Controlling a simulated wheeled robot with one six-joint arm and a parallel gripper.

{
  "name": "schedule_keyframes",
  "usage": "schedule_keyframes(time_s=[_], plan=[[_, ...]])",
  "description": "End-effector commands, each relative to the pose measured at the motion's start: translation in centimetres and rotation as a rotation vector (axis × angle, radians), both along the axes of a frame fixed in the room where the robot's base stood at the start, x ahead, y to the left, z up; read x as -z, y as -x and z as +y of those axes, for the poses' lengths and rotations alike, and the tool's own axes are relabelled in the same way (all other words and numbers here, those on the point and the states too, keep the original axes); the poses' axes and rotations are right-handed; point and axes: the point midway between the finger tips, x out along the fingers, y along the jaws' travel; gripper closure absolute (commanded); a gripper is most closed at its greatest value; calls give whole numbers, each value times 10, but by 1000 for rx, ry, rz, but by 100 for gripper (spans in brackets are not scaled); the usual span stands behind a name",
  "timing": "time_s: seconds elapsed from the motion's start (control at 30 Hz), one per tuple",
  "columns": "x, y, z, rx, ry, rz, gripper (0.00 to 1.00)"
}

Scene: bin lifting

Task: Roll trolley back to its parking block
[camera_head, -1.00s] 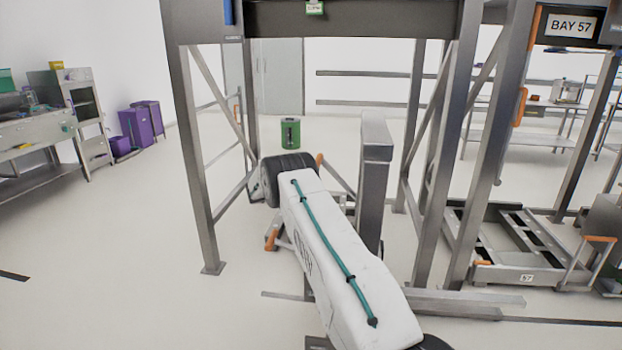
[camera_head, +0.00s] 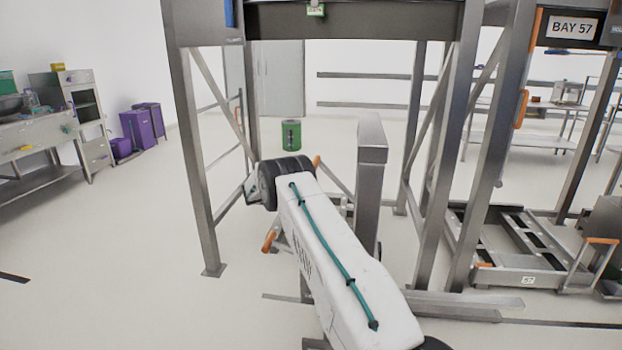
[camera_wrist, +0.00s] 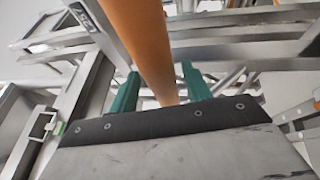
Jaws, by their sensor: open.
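In the wrist view the two green fingers of my gripper (camera_wrist: 160,72) are apart. An orange handle bar (camera_wrist: 142,40) runs between them, with a gap on both sides. In the head view, orange handle ends (camera_head: 269,242) show on both sides of my arm, whose dark wrist covers the middle. Grey trolley framework (camera_head: 288,236) shows in part behind my arm; most of it is hidden. A second low trolley (camera_head: 527,279) with a "57" plate and an orange handle stands at the right under the BAY 57 sign. I cannot clearly make out a parking block.
Steel rack posts (camera_head: 196,170) stand left and right of my arm. A grey column (camera_head: 371,185) rises just right of it. Low rails (camera_head: 465,299) lie on the floor at front right. A green canister (camera_head: 291,135) stands behind. The floor at left is clear.

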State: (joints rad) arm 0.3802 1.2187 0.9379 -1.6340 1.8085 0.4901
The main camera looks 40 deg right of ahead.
Motion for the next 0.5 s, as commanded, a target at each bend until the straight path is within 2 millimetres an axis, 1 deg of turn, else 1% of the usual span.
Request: schedule_keyframes(time_s=[0.1, 0.3, 0.4, 0.5], plan=[[4, -11, 17, -4, 0, 0, 51], [9, -28, 45, -2, 2, -1, 51], [11, -34, 55, -3, 2, -2, 51], [12, -37, 59, -3, 2, -2, 51]])
